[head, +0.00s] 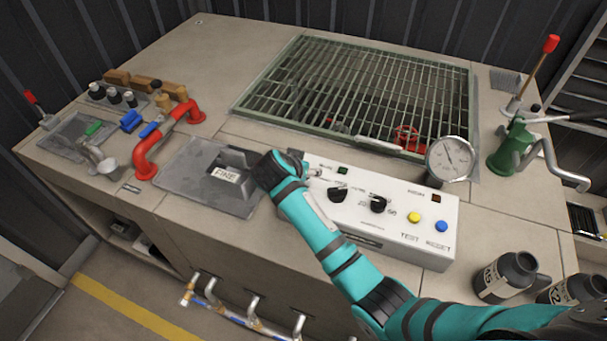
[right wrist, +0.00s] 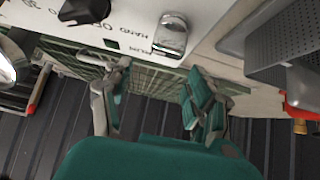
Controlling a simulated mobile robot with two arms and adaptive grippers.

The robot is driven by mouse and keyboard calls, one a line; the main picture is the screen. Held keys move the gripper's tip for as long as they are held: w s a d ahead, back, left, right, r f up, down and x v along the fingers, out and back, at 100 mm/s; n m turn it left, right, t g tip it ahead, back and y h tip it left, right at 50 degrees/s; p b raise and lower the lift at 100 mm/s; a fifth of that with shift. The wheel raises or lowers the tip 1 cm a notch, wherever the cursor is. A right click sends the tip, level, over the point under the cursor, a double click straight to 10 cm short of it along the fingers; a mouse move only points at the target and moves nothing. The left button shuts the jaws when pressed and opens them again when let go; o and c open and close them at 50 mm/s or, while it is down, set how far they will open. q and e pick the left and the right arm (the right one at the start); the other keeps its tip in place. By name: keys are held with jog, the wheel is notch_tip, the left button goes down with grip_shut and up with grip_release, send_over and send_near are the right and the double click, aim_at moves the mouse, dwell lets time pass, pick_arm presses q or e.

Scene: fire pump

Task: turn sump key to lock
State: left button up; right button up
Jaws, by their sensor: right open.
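A white control box (head: 385,210) stands on the counter with black knobs, a yellow button and a blue button. A metal key-like piece (right wrist: 171,35) sits on its face in the right wrist view, beside a black knob (right wrist: 84,10); I take it for the sump key. Its lock angle cannot be read. My right gripper (head: 297,164) is over the box's left end in the head view, its arm hiding part of the box. In the right wrist view its two fingers (right wrist: 157,88) are apart with nothing between them, and the key lies beyond them. My left gripper is not seen.
A grey hopper marked FINE (head: 205,180) is left of the box. A green grating (head: 345,85) lies behind, with a pressure gauge (head: 450,158) at its near right corner. A green hand pump (head: 515,150) and dark bottles (head: 505,275) stand to the right. Red pipe (head: 150,150) rises at left.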

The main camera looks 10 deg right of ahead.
notch_tip(320, 180, up, 7)
jog(key=shift+f, duration=0.2)
jog(key=shift+a, duration=0.15)
dwell(0.4)
